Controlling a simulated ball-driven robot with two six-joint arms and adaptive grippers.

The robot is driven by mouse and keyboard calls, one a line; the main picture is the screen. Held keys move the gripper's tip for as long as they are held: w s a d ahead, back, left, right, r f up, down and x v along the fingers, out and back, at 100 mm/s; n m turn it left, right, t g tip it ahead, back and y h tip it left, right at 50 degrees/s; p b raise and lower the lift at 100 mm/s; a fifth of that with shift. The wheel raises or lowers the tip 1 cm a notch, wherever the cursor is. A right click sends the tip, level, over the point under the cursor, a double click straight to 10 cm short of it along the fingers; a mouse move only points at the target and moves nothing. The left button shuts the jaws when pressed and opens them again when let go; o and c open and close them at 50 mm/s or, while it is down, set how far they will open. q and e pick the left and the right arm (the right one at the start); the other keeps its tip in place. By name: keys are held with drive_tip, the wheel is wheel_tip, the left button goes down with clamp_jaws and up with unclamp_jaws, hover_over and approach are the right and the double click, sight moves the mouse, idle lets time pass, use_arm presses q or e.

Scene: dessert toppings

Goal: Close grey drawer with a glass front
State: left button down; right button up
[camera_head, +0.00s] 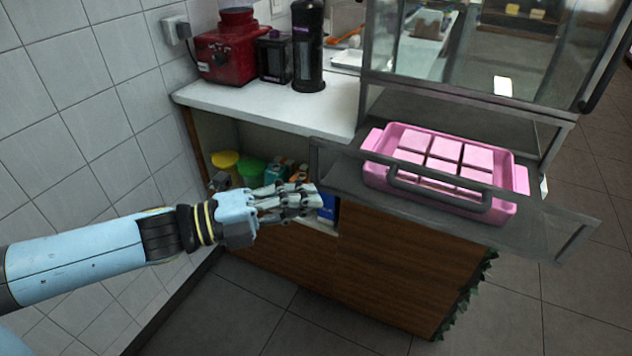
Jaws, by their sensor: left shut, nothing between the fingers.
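The grey drawer with a glass front (545,222) is pulled out below the glass display case at the right. Its dark bar handle (440,200) runs across the front. A pink tray (518,178) with several square compartments sits in the drawer. My left gripper (312,198) is shut and empty, left of the drawer's front left corner and seemingly apart from it. My right gripper is not in view.
A white counter (215,97) holds a red machine (225,55), a small black box (274,58) and a black cylinder (308,50). An open shelf below holds a yellow-lidded container (225,159) and a green-lidded one (251,170). Floor in front is clear.

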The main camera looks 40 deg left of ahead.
sight(365, 131)
use_arm(q)
drive_tip(key=w, duration=0.4)
drive_tip(key=shift+a, duration=0.4)
drive_tip(key=shift+w, duration=0.2)
drive_tip(key=shift+w, duration=0.25)
drive_tip(key=w+a+b, duration=0.1)
drive_tip(key=w+b, duration=0.1)
drive_tip(key=w, duration=0.3)
drive_tip(key=w+a+b, duration=0.1)
drive_tip(key=w+b, duration=0.1)
drive_tip(key=w, duration=0.4)
drive_tip(key=w+a+b, duration=0.2)
drive_tip(key=w+b, duration=0.1)
drive_tip(key=w, duration=0.3)
drive_tip(key=shift+a+f, duration=0.1)
drive_tip(key=shift+f, duration=0.05)
drive_tip(key=w+b, duration=0.1)
drive_tip(key=w, duration=0.1)
drive_tip(key=w+a, duration=0.1)
drive_tip(key=w, duration=0.2)
drive_tip(key=shift+w+a+b, duration=0.1)
drive_tip(key=shift+a+b, duration=0.05)
drive_tip(key=shift+b, duration=0.25)
drive_tip(key=shift+w+a, duration=0.1)
drive_tip(key=shift+w, duration=0.4)
drive_tip(key=shift+r, duration=0.25)
drive_tip(key=shift+w, duration=0.1)
